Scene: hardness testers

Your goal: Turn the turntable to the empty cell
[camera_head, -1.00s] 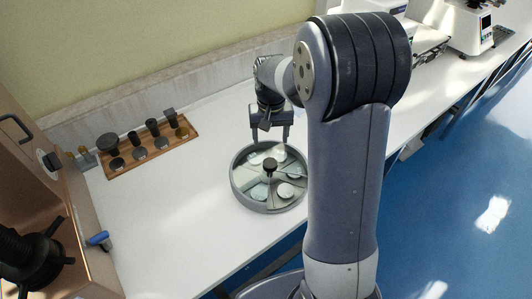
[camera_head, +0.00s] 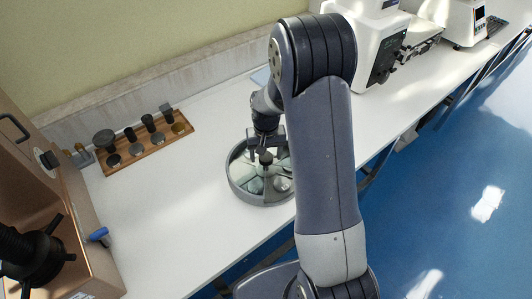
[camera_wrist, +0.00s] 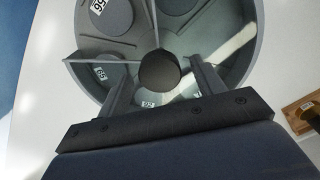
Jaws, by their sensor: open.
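The turntable (camera_head: 241,191) is a round grey tray on the white bench, split by thin walls into cells, with a dark knob (camera_head: 266,158) at its centre. The wrist view shows its wall (camera_wrist: 247,45) and the knob (camera_wrist: 159,72) close up. Grey discs with white number labels lie in the cells at the top and left of that view. My gripper (camera_head: 266,148) is open over the turntable's middle. In the wrist view its two fingers (camera_wrist: 162,88) stand apart on either side of the knob, with gaps. The cells under the gripper are partly hidden, so I cannot tell which is empty.
A wooden rack (camera_head: 148,148) with several dark and brass pieces stands at the back left. A copper-coloured machine (camera_head: 75,215) with a blue-handled lever (camera_head: 98,236) is at the left edge. White instruments (camera_head: 375,45) stand at the right. The bench left of the turntable is clear.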

